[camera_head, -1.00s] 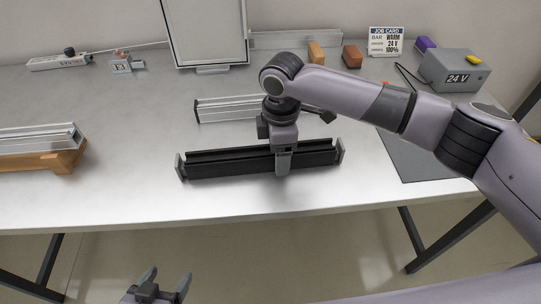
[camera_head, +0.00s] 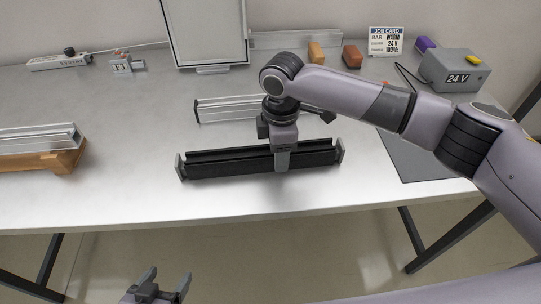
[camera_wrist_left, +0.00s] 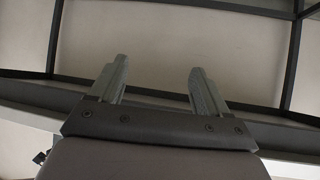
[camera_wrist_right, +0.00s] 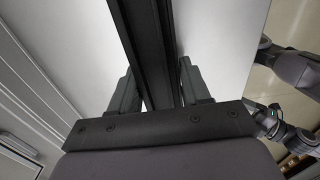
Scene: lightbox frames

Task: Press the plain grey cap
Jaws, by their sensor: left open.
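A black channel bar (camera_head: 230,164) lies across the table front, with a grey end cap at its left end (camera_head: 180,167) and another at its right end (camera_head: 340,151). I cannot tell which cap is the plain one. My right gripper (camera_head: 282,159) points down at the bar's middle, one finger on each side. In the right wrist view its fingers (camera_wrist_right: 157,88) are close against the bar (camera_wrist_right: 150,50), and both end caps are out of sight. My left gripper (camera_head: 162,284) is open and empty, low in front of the table; it also shows in the left wrist view (camera_wrist_left: 155,82).
A silver rail (camera_head: 228,108) lies behind the bar. Another rail (camera_head: 40,139) sits on a wooden block (camera_head: 65,160) at left. A grey 24 V box (camera_head: 450,68), job card (camera_head: 386,41) and white panel (camera_head: 206,35) stand behind. The table front left is clear.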

